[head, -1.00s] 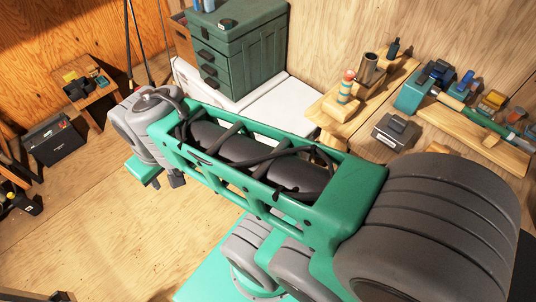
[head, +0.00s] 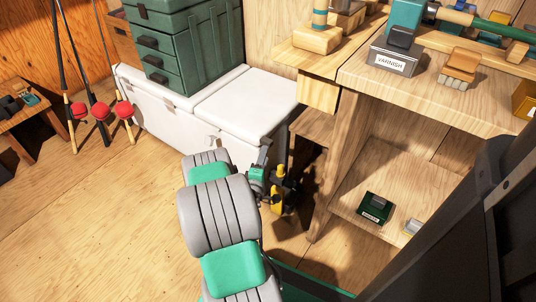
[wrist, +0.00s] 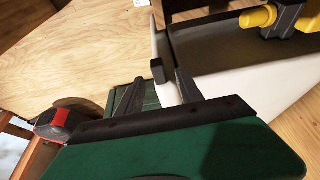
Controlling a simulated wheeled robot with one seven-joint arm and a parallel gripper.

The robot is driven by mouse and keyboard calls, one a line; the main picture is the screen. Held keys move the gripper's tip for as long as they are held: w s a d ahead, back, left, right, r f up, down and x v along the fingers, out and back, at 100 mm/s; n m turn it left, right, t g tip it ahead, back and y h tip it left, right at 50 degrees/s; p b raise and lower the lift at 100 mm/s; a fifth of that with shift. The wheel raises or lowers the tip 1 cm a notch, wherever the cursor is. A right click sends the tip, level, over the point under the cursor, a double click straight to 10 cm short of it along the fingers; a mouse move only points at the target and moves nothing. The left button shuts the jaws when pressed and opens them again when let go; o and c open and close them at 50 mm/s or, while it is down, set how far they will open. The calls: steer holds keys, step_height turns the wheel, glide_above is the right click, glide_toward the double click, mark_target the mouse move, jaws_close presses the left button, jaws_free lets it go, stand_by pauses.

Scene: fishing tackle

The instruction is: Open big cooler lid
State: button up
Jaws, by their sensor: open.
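The big white cooler (head: 185,108) stands against the back wall in the head view. Its right lid section (head: 245,100) lies flat and shut. White latches (head: 212,141) show on its front. My gripper (head: 268,180) is low beside the cooler's front right corner, with its fingertips partly hidden. In the wrist view my gripper (wrist: 158,92) is open, its two dark fingers apart and nothing seen between them but a white edge beyond. That white panel (wrist: 250,85) seems to be the cooler, close by; I cannot tell whether the fingers touch it.
A green drawer box (head: 190,45) stands on the cooler's left part. Rods with red balls (head: 99,110) lean left of it. A wooden shelf unit (head: 345,160) stands close right of my gripper, holding a varnish tin (head: 392,60). The floor (head: 110,210) at front left is clear.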

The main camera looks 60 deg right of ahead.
mark_target(268, 142)
steer(key=shift+r+x, duration=0.2)
steer(key=shift+x, duration=3.65)
steer(key=shift+c, duration=0.3)
jaws_close()
